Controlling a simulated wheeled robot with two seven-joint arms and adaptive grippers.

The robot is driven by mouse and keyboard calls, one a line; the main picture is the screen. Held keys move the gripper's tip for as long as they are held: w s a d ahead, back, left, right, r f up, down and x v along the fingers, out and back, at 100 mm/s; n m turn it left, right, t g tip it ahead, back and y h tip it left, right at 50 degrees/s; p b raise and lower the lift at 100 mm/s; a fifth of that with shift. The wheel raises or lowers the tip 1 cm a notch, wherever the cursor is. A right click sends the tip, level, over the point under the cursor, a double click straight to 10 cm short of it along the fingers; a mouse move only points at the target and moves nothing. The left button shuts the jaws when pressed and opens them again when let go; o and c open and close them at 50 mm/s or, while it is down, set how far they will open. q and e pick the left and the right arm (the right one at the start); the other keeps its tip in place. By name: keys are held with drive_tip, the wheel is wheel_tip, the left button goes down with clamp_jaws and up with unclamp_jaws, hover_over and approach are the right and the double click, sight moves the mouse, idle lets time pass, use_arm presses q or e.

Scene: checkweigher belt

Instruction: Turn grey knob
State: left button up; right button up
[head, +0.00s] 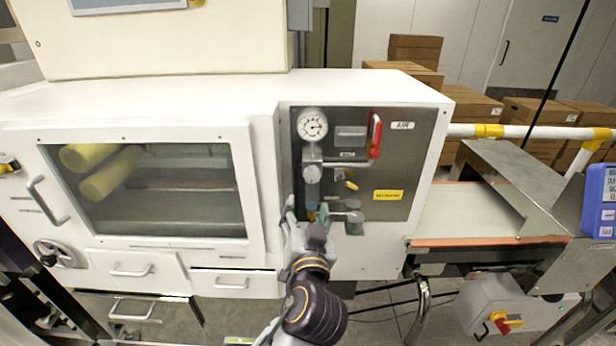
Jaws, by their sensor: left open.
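The grey metal air panel (408,160) is set in the front of the white machine. A round light-grey knob (312,174) sits below the pressure gauge (312,123). Another small grey round part (355,217) sits lower on the panel, to the right of my gripper. I cannot tell for sure which is the task's grey knob. My left gripper (306,212) is open at the panel's lower left, below the light-grey knob. Its wrist hides part of the panel's lower edge. I cannot tell whether its fingers touch anything. My right gripper is out of view.
A red handle (375,136) and a yellow label (388,195) are on the panel's right side. A windowed door (250,200) is at the left. The conveyor belt (455,212) runs off to the right, with brown boxes (475,112) behind it.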

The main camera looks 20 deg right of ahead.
sight(312, 178)
use_arm(q)
drive_tip(key=shift+s+d+r+n+h, duration=0.1)
drive_tip(key=shift+d+r+n+h, duration=0.25)
drive_tip(key=shift+n, duration=0.35)
drive_tip(key=shift+s+d+r+n+h, duration=0.15)
drive_tip(key=shift+d+n+h, duration=0.25)
drive_tip(key=shift+n, duration=0.3)
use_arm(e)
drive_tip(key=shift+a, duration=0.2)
use_arm(q)
drive_tip(key=shift+w, duration=0.15)
drive_tip(key=p+x, duration=0.1)
drive_tip(key=x, duration=0.7)
drive_tip(key=shift+w+p, duration=0.1)
drive_tip(key=shift+p, duration=0.3)
drive_tip(key=shift+x, duration=0.85)
drive_tip(key=shift+p+x, duration=0.5)
drive_tip(key=shift+x, duration=1.35)
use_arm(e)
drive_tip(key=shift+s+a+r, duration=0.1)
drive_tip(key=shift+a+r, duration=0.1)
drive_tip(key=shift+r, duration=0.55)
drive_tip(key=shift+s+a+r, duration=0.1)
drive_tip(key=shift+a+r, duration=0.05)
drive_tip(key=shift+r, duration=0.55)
use_arm(q)
drive_tip(key=shift+c, duration=0.5)
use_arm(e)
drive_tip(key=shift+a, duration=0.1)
